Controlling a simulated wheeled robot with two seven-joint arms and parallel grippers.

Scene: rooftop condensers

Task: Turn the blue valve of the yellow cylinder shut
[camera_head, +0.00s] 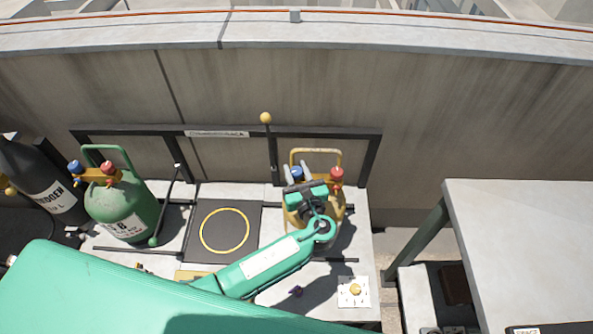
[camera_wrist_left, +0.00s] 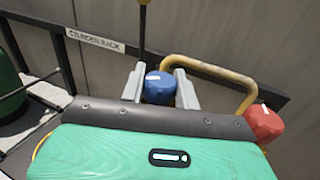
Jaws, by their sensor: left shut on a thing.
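The yellow cylinder (camera_head: 335,211) stands at the right end of the rack, mostly hidden behind my left gripper and wrist. Its blue valve (camera_head: 296,173) is at the upper left of its top, and it also shows in the left wrist view (camera_wrist_left: 160,88). My left gripper (camera_head: 297,172) is shut on the blue valve, one grey finger on each side of it. The cylinder's red valve (camera_head: 337,174) is to the right, and it shows in the left wrist view (camera_wrist_left: 265,123). The yellow handle (camera_wrist_left: 235,75) arches behind the valves. My right gripper is not in view.
A green cylinder (camera_head: 122,212) with its own blue and red valves stands at the left of the rack. A black cylinder (camera_head: 45,185) stands farther left. A dark pad with a yellow ring (camera_head: 197,247) lies between. A grey table (camera_head: 520,230) is at the right.

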